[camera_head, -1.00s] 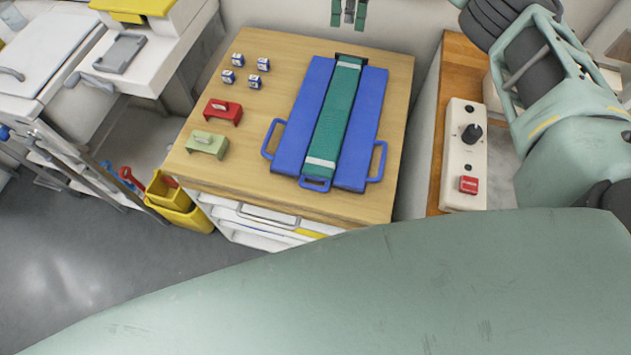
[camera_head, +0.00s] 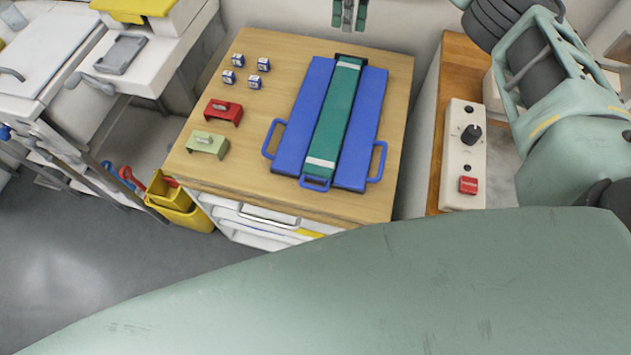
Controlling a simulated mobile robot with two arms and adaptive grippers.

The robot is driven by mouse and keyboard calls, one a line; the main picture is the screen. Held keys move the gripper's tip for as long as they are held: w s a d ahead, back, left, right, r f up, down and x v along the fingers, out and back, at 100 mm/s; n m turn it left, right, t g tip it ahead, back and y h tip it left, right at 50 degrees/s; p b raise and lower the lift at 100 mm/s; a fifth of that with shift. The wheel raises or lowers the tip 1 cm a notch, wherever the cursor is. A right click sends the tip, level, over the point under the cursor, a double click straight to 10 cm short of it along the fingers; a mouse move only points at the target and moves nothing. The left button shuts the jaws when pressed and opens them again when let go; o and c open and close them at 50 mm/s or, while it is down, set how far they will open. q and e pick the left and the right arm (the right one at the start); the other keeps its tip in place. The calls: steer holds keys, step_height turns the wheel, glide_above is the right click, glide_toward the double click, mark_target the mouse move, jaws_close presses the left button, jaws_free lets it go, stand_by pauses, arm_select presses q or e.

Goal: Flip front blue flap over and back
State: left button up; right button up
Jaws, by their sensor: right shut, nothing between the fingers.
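The blue folding board (camera_head: 307,115) lies flat on the wooden table top. A green strip (camera_head: 333,120) with white bands runs along its middle, with blue panels on both sides. A blue loop handle (camera_head: 273,138) sticks out at the left, another (camera_head: 379,162) at the right. The front blue flap's handle (camera_head: 314,184) shows at the near end of the green strip; the rest of that flap is hidden. My right gripper (camera_head: 348,26) is at the top edge, beyond the board's far end, apart from it and shut on nothing. My left gripper is not in view.
A red block (camera_head: 223,112), a green block (camera_head: 207,145) and several small blue-and-white boxes (camera_head: 263,65) stand left of the board on the table (camera_head: 262,190). A control box (camera_head: 462,150) with a red button sits to the right. A yellow bucket (camera_head: 180,205) stands on the floor.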

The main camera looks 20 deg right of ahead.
steer(key=o, duration=0.4)
step_height(320, 180, up, 8)
steer(key=p, duration=0.5)
steer(key=shift+p, duration=0.35)
stand_by(0.4)
